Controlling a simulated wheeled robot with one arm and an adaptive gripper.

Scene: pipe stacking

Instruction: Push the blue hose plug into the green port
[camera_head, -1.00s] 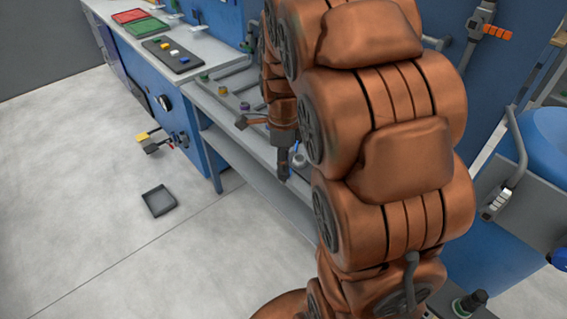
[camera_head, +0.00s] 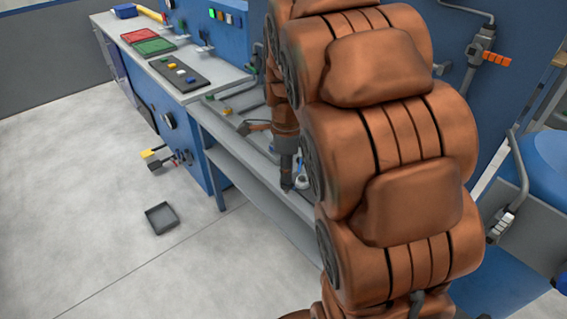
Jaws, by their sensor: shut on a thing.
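My gripper (camera_head: 287,184) is small and dark at the end of my copper arm. It points down over the front part of the low grey bench (camera_head: 245,162). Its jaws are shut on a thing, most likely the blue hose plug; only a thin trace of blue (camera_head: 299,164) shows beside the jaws. Most of the plug is hidden. A small green port (camera_head: 209,97) shows on the bench's far left end, apart from and behind my gripper. My arm covers the bench's right part.
A white round piece (camera_head: 302,181) is just right of my gripper. The workbench (camera_head: 205,84) holds red and green trays and a button panel. A dark tray (camera_head: 162,217) lies on open floor.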

